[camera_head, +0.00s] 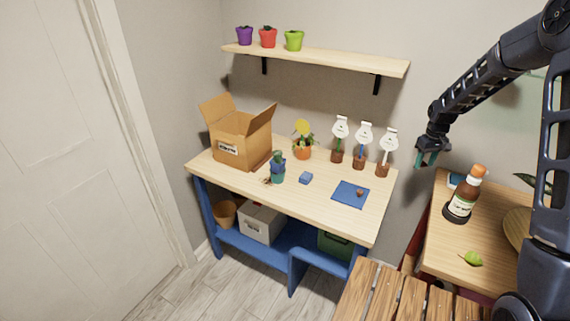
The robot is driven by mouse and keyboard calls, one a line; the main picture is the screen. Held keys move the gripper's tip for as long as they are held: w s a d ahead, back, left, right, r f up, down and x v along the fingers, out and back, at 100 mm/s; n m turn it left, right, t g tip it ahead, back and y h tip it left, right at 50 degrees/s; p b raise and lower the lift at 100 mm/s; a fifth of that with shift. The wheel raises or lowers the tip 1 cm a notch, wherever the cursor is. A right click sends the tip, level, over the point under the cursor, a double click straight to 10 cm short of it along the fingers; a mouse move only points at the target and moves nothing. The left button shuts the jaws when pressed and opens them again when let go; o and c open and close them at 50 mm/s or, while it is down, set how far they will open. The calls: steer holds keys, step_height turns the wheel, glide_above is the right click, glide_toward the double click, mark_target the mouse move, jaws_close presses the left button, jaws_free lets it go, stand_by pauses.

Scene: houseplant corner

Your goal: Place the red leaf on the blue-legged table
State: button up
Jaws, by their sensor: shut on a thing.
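The blue-legged table (225,168) stands in the middle against the wall, with a light wooden top and blue legs and lower shelf. My gripper (427,161) has teal fingers and hangs in the air to the right of this table, near the back left corner of the other table. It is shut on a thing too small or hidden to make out. I see no clearly red leaf. A green leaf (471,258) lies on the right table.
The blue-legged table bears a cardboard box (240,139), a potted plant (303,143), a blue-green figure-like object (277,168), a blue block (305,178), several white-topped markers (363,145) and a blue mat (346,199). The right table (440,258) holds a bottle (463,199). The front middle tabletop is clear.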

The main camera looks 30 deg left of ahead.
steer(key=s+a+r+n, duration=0.1)
steer(key=s+a+n, duration=0.3)
steer(key=a, duration=0.6)
steer(key=s+a+r+n, duration=0.1)
steer(key=s+a, duration=0.5)
steer(key=a, duration=0.5)
step_height(320, 180, up, 3)
steer(key=n, duration=0.4)
glide_above(315, 194)
step_height(315, 194, down, 19)
steer(key=shift+w+f, duration=0.15)
steer(key=shift+d+f, duration=0.1)
steer(key=shift+f, duration=0.05)
steer(key=o, duration=0.9)
steer(key=shift+o, duration=0.2)
step_height(315, 194, up, 12)
